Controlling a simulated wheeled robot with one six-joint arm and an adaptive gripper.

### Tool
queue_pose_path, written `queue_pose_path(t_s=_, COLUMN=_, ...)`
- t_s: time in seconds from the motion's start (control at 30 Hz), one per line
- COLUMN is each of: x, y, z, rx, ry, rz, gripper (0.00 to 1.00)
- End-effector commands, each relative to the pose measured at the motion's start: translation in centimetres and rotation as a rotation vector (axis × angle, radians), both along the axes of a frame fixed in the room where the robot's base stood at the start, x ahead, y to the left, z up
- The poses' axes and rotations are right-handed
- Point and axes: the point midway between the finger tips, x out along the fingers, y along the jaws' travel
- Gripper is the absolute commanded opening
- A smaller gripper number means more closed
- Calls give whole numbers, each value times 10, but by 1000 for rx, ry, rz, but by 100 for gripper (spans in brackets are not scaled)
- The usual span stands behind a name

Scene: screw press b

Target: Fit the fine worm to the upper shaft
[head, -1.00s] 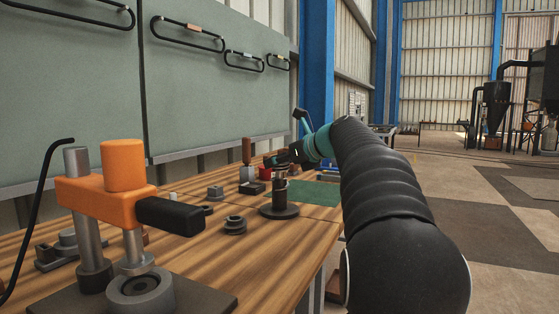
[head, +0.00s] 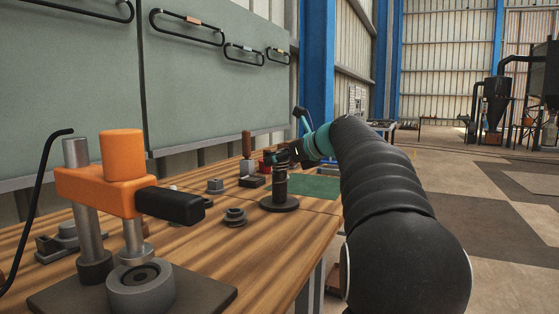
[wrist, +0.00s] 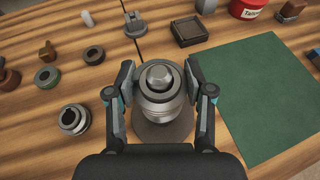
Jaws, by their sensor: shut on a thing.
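My gripper (wrist: 160,94) is shut on a ringed grey round part, which I take to be the fine worm (wrist: 161,106). In the wrist view a rounded grey tip (wrist: 159,77) shows at its middle, between my fingers. Below is a dark round base (wrist: 162,134). In the head view my gripper (head: 285,157) is at the top of a dark upright post (head: 280,186) on that base (head: 279,204). The held part is in line with the post; I cannot tell how far it sits over it. No part is labelled as the upper shaft.
Another ringed part (head: 235,217) lies left of the post, also in the wrist view (wrist: 74,119). An orange press (head: 122,180) stands front left. A green mat (wrist: 268,98), a dark square tray (wrist: 193,31) and a red tin (wrist: 250,8) lie beyond and right.

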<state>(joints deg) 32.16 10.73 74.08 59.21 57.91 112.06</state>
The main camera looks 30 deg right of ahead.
Motion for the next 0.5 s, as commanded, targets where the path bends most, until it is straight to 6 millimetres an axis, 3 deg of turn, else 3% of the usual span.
queue_pose_path(t_s=0.07, x=0, y=0, z=1, rx=0, ry=-2, rz=0, gripper=2)
queue_pose_path(t_s=0.1, x=0, y=0, z=1, rx=0, ry=-2, rz=0, gripper=62)
queue_pose_path(t_s=0.17, x=0, y=0, z=1, rx=0, ry=-2, rz=0, gripper=77)
queue_pose_path(t_s=0.2, x=0, y=0, z=1, rx=-1, ry=-1, rz=0, gripper=82)
queue_pose_path(t_s=0.5, x=0, y=0, z=0, rx=0, ry=1, rz=0, gripper=82)
